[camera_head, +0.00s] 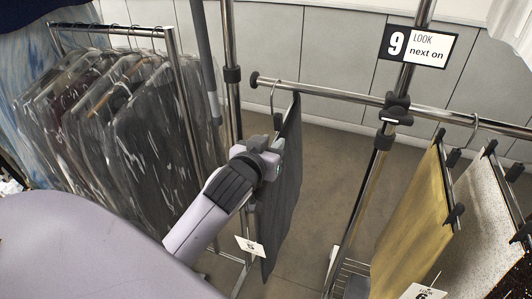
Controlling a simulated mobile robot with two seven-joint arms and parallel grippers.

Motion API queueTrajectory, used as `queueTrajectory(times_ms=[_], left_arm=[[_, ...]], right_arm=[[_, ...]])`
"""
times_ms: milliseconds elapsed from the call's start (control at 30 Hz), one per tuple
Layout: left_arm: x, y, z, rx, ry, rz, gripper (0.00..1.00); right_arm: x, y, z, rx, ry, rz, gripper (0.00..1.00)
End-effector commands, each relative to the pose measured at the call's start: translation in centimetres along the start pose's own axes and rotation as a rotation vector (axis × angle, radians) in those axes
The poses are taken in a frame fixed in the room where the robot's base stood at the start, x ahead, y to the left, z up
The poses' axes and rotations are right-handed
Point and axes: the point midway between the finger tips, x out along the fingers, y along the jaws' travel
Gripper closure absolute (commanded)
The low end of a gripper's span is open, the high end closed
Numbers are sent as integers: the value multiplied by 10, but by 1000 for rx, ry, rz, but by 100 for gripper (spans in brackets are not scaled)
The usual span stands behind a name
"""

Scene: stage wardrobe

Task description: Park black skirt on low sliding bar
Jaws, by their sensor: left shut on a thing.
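The black skirt (284,190) hangs nearly edge-on, below a metal hanger hook (272,97) with a dark clip. The hook is at the left end of the low sliding bar (330,94), just right of its end knob. It looks looped over the bar, but I cannot tell whether it bears the weight. My left gripper (272,148) is shut at the upper left edge of the skirt, just below the clip; its fingertips are partly hidden. A white tag (250,246) shows at the skirt's lower left. My right gripper is not in view.
A clamp (395,112) joins the bar to an upright post. A mustard skirt (412,220) and a speckled pale one (480,225) hang at the right. Bagged garments (145,120) fill a rack at the left. A "9 LOOK next on" sign (418,46) is above. The bar between hook and clamp is clear.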

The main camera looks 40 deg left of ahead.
Motion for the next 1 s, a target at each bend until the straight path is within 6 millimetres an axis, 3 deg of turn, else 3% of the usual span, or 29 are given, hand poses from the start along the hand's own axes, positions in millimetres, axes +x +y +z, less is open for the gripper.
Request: queueTrajectory(times_ms=[100, 1000], left_arm=[[8, 0, -4, 0, 7, 1, 100], [5, 0, -8, 0, 6, 1, 100]], right_arm=[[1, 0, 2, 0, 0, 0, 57], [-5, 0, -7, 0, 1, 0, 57]])
